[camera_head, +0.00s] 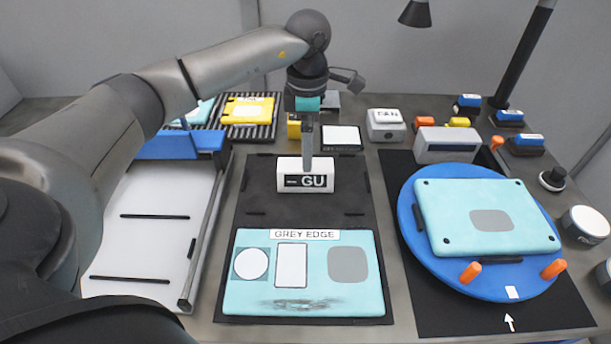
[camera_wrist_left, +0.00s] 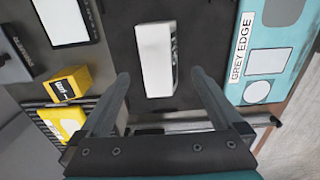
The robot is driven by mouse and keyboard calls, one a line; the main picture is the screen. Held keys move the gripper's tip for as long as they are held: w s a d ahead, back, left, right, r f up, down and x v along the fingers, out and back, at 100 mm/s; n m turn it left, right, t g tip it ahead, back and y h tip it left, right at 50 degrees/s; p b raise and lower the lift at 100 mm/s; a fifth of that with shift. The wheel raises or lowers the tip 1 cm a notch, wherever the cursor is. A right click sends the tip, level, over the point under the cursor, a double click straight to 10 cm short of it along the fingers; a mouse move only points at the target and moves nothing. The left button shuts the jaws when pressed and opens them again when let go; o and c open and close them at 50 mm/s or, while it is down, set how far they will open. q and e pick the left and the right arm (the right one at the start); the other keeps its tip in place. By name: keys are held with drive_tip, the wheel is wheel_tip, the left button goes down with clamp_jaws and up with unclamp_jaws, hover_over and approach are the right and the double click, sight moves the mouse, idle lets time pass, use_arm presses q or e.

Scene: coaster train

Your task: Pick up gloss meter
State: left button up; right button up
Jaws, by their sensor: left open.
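The gloss meter is a white block with a dark "GU" display (camera_head: 291,181) on its front. It stands on a dark mat (camera_head: 260,210) in the middle of the table. In the left wrist view the meter (camera_wrist_left: 156,52) lies just ahead of the open fingers, lined up with the gap between them. Whether a finger touches the meter cannot be told. My right gripper is not in view.
A teal "GREY EDGE" panel (camera_head: 305,258) lies in front of the meter. A blue turntable (camera_head: 415,225) with a teal panel stands at right, a white tray (camera_head: 150,240) at left.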

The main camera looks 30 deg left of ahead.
sight(306, 175)
use_arm(q)
wheel_tip(306, 175, down, 3)
drive_tip(key=f, duration=0.5)
drive_tip(key=shift+s+a+f+b, duration=0.15)
drive_tip(key=shift+a+b, duration=0.05)
drive_tip(key=shift+b, duration=0.2)
clamp_jaws()
idle(0.5)
